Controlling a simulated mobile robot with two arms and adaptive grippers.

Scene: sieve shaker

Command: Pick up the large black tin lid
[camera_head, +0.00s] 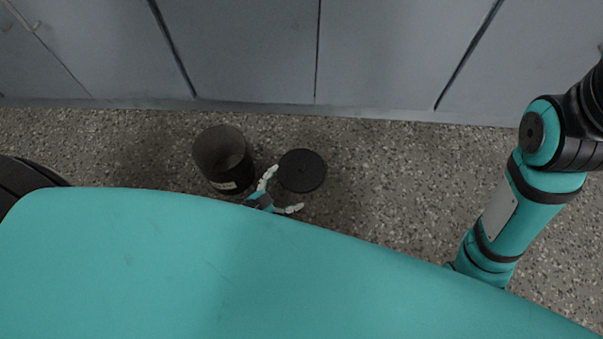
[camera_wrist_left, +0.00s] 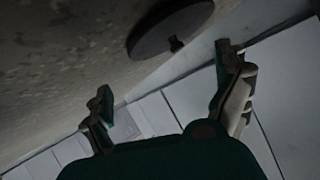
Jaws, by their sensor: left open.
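The large black tin lid (camera_head: 302,170) lies flat on the floor, to the right of an open dark tin. Contact is not visible. My right gripper is out of view.
The open dark tin (camera_head: 222,155) with a pale label stands close to the left finger, on the speckled floor (camera_head: 400,165). Grey cabinet fronts (camera_head: 250,50) line the back. The floor right of the lid is clear. My right arm shows at the right.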

